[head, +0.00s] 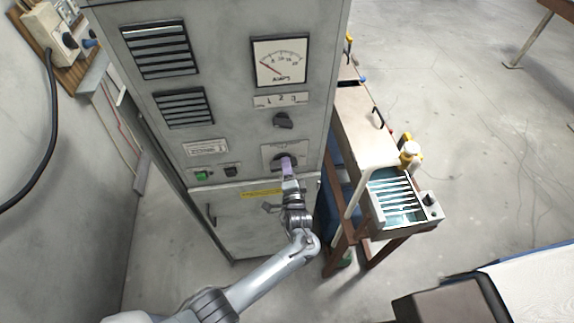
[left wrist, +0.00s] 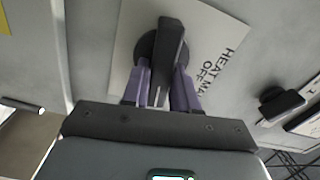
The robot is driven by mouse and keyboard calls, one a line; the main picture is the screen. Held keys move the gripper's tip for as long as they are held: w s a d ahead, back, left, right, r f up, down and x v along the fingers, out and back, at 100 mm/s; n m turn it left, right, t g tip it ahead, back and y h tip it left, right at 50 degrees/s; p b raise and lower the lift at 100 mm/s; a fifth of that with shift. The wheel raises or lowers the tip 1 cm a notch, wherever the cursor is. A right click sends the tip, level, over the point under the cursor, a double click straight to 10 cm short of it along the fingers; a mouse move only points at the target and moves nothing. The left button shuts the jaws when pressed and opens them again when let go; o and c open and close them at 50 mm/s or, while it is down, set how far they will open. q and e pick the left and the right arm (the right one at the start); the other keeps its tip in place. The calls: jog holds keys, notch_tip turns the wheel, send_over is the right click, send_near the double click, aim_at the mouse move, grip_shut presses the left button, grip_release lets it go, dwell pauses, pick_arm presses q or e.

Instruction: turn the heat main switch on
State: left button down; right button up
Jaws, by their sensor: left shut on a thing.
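The heat main switch (head: 277,163) is a black rotary knob on a pale plate, low on the front of the grey cabinet (head: 225,125). In the left wrist view the knob's long black handle (left wrist: 172,42) shows in front of its round base, beside printed text reading "HEAT MA…" and "OFF". My left gripper (head: 286,168) reaches up to the switch from below. Its purple fingers (left wrist: 165,75) lie on both sides of the handle, shut on it. The fingers hide part of the knob in the head view. My right gripper is not in view.
Above the switch are another black knob (head: 283,120) and a meter (head: 280,61). A green switch (head: 201,175) and a black switch (head: 232,170) sit to its left. A bench (head: 362,125) with a slotted tray unit (head: 398,200) stands close on the right. Open floor lies beyond.

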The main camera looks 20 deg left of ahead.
pick_arm(q)
jog(key=shift+m, duration=0.9)
jog(key=shift+f+p, duration=0.1)
jog(key=shift+p, duration=0.2)
jog(key=c, duration=1)
grip_release()
jog(key=shift+o, duration=0.2)
jog(key=v, duration=1)
jog(key=shift+s+d, duration=0.15)
jog(key=shift+s, duration=0.25)
